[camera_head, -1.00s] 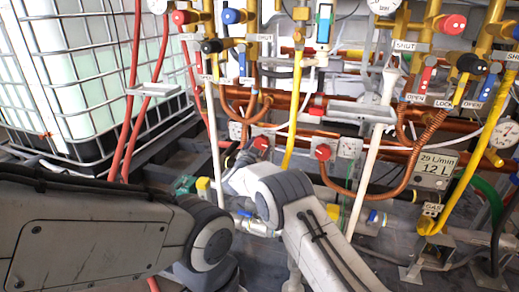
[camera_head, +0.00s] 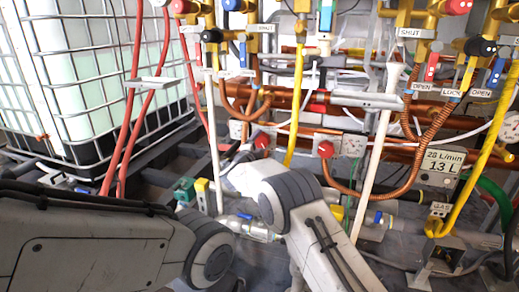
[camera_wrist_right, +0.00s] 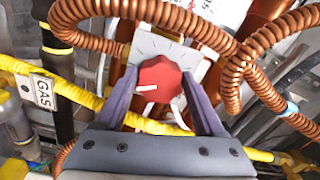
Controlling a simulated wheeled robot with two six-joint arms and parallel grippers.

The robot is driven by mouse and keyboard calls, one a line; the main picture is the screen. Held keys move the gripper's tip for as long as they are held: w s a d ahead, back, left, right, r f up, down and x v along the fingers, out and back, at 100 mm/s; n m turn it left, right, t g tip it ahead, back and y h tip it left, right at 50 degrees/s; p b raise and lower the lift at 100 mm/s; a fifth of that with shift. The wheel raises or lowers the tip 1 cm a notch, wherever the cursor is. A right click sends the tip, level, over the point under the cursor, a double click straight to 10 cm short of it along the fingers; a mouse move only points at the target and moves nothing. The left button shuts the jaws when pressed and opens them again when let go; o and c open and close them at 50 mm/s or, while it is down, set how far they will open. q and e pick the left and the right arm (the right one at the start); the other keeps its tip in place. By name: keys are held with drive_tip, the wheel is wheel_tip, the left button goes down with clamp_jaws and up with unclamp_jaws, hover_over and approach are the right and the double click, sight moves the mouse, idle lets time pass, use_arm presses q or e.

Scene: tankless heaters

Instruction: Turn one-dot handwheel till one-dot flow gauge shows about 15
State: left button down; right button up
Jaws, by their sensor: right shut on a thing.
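In the right wrist view, my right gripper (camera_wrist_right: 158,76) is shut on a red handwheel (camera_wrist_right: 160,84), one finger on each side. The wheel has a white pointer mark toward the left and sits on a pale plate with dial ticks. In the head view, my right gripper (camera_head: 243,153) is partly hidden beside a red knob (camera_head: 262,140). A second red knob (camera_head: 326,149) sits to its right. A digital flow display (camera_head: 441,165) reads 28 L/min and 13 L. I cannot make out dot marks. My left gripper is outside the views; only my left arm shows.
Copper coils (camera_wrist_right: 130,12) run around the held wheel, and a yellow hose (camera_wrist_right: 75,92) passes below it. A caged white tank (camera_head: 85,75) stands at the left. Valves with SHUT, OPEN and LOCK tags line the top. A round gauge (camera_head: 512,127) is at the right edge.

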drive_tip(key=m+b, duration=0.4)
drive_tip(key=m, duration=0.1)
drive_tip(key=shift+f+m, duration=0.2)
drive_tip(key=shift+m, duration=0.1)
drive_tip(key=m+b, duration=0.5)
drive_tip(key=shift+m, duration=0.3)
drive_tip(key=m+b, duration=0.4)
drive_tip(key=m, duration=0.1)
drive_tip(key=shift+r+b, duration=0.1)
drive_tip(key=shift+b, duration=0.25)
drive_tip(key=m+b, duration=0.2)
drive_tip(key=m, duration=0.1)
drive_tip(key=shift+d, duration=0.1)
drive_tip(key=shift+r+m+b, duration=0.15)
drive_tip(key=shift+m+b, duration=0.45)
drive_tip(key=shift+m, duration=0.5)
drive_tip(key=o, duration=1.1)
drive_tip(key=shift+r, duration=0.1)
